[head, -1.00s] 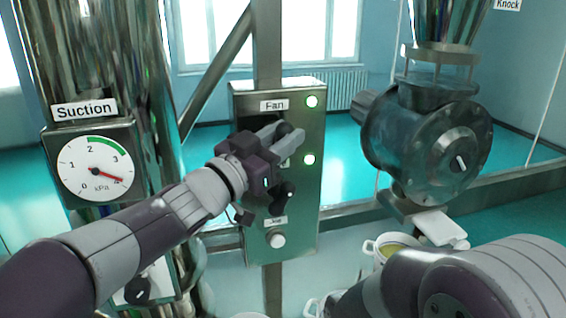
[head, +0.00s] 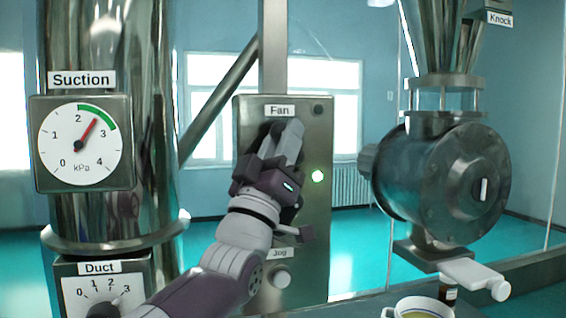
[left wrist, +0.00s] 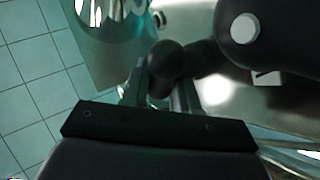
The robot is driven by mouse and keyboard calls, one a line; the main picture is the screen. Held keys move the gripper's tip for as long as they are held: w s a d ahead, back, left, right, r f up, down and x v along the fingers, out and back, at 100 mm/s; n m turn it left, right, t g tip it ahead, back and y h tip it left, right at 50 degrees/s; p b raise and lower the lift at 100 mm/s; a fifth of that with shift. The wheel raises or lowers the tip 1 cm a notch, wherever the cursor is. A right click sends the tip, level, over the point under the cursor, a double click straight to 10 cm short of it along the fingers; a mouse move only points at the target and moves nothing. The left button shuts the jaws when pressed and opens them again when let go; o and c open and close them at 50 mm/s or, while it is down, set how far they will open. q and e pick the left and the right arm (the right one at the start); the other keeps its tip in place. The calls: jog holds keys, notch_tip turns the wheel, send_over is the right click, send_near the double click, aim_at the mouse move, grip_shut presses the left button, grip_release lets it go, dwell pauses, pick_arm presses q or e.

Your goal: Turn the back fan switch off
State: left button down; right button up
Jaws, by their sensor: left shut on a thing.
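The grey control box (head: 322,225) stands upright in the middle of the head view, with the label Fan (head: 279,111) near its top. My left gripper (head: 283,140) is just below that label and shut on the dark fan switch, which its fingers mostly hide in the head view. In the left wrist view a dark round knob (left wrist: 166,60) shows at the fingers. The lamp (head: 318,109) beside the label is dark. My right gripper is out of view.
A Jog button (head: 281,279) is low on the box. The Suction gauge (head: 82,142) and Duct dial (head: 98,292) are at the left.

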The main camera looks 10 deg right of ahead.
pick_arm(q)
jog(key=shift+f+n+t+y, duration=0.15)
jog(key=shift+n+t+y, duration=0.15)
jog(key=shift+n+t, duration=0.1)
jog(key=shift+t+b, duration=0.3)
jog(key=shift+r, duration=0.2)
jog(key=c, duration=1.2)
grip_release()
jog(key=shift+w+d, duration=0.1)
jog(key=shift+d, duration=0.05)
jog(key=shift+f, duration=0.15)
